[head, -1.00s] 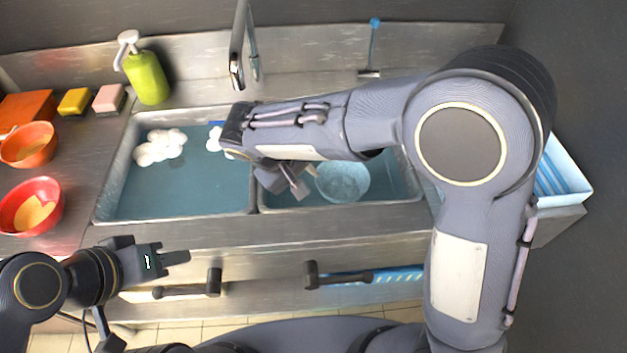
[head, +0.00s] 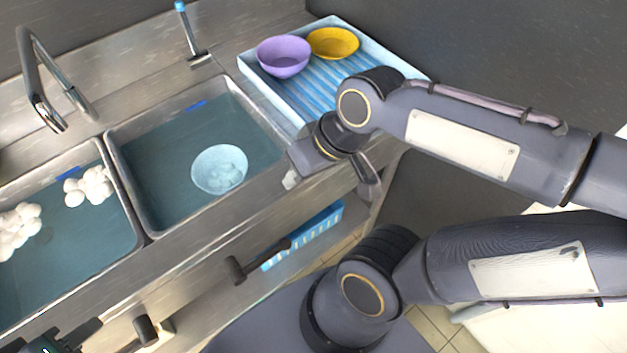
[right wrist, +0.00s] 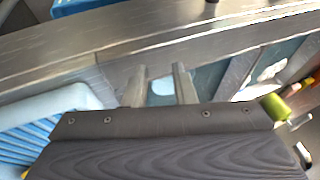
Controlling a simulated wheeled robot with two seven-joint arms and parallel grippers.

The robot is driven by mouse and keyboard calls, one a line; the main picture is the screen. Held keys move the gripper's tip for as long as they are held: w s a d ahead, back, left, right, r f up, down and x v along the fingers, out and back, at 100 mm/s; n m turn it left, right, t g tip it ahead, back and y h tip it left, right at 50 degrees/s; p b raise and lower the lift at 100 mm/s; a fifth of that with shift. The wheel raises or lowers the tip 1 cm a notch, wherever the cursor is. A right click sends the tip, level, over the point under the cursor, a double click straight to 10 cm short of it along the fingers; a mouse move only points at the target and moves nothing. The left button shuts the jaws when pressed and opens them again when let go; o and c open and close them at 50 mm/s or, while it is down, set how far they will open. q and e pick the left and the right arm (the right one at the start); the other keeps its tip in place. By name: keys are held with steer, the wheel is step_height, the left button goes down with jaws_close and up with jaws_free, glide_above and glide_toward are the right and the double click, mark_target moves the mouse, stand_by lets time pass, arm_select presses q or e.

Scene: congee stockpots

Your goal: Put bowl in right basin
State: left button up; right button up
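A pale blue bowl (head: 205,178) with whitish contents sits in the water of the right basin (head: 165,215), apart from its walls. My right gripper (head: 291,180) is over the counter edge to the right of that basin, away from the bowl. In the right wrist view its two fingers (right wrist: 160,88) stand apart with a gap between them, and nothing is held. My left gripper (head: 75,338) is at the bottom left corner of the head view, partly cut off, so its opening is unclear.
A light blue drying rack (head: 300,95) right of the basin holds a purple bowl (head: 284,60) and a yellow bowl (head: 333,43). The left basin (head: 70,260) holds white foam clumps (head: 88,186). A faucet (head: 45,80) rises behind. Cabinet handles (head: 255,262) stick out in front.

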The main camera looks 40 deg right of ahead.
steer(key=s+t, duration=0.1)
steer(key=s+m, duration=0.1)
steer(key=shift+s+d+f+t, duration=0.15)
steer(key=shift+s+f+t, duration=0.05)
steer(key=shift+s+t, duration=0.2)
